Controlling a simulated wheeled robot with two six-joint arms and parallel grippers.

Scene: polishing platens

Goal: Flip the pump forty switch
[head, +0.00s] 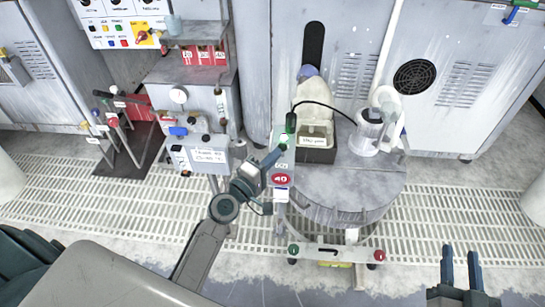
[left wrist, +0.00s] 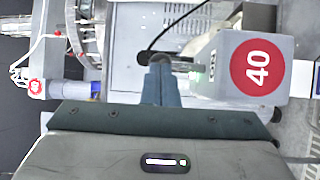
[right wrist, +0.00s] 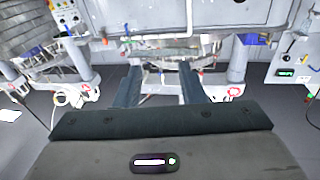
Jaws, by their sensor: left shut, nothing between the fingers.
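The pump forty box (head: 283,162) is a narrow grey housing at the left of the round platen table, with a red round label reading 40 (head: 281,179). In the left wrist view the same red label (left wrist: 257,67) is at the right. A small metallic lever, apparently the switch (left wrist: 184,66), sticks out of the box toward my fingers. A green glow shows at the box's far end in the head view. My left gripper (head: 276,154) is shut and empty, its tips beside the lever; contact cannot be told. My right gripper (head: 460,257) is open and empty, away from the box.
The round grey table (head: 350,180) carries a labelled tray (head: 315,143) and a clear-walled jar (head: 368,132). A black cable arches over the tray. A bar with green and red knobs (head: 336,251) lies in front. A cabinet (head: 200,110) stands left. Grated floor is open at right.

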